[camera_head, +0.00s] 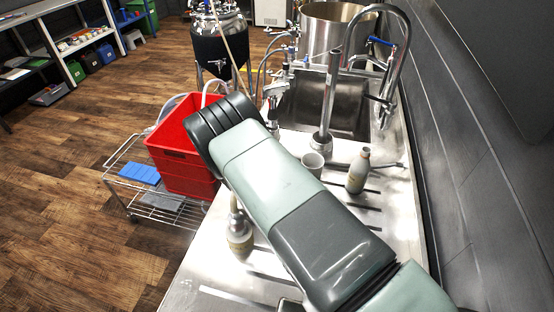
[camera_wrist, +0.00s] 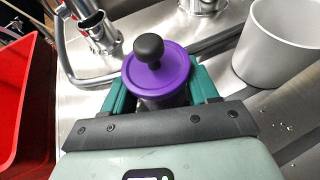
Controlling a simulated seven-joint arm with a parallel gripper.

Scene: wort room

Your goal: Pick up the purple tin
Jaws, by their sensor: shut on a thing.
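The purple tin (camera_wrist: 158,75) has a flat purple lid with a round black knob, and shows in the wrist view. It stands between the two green fingers of my gripper (camera_wrist: 160,92), which is shut on it. The tin's lower part is hidden behind the gripper body. In the head view the tin and my gripper are hidden behind my arm. I cannot tell whether the tin touches the steel counter (camera_head: 215,285).
A pale cup (camera_wrist: 283,40) stands just right of the tin. A bottle (camera_head: 358,171) stands further right, and another bottle (camera_head: 239,238) left of my arm. A red crate (camera_head: 178,160) sits on a wire cart at left. A sink (camera_head: 340,100) with taps lies behind.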

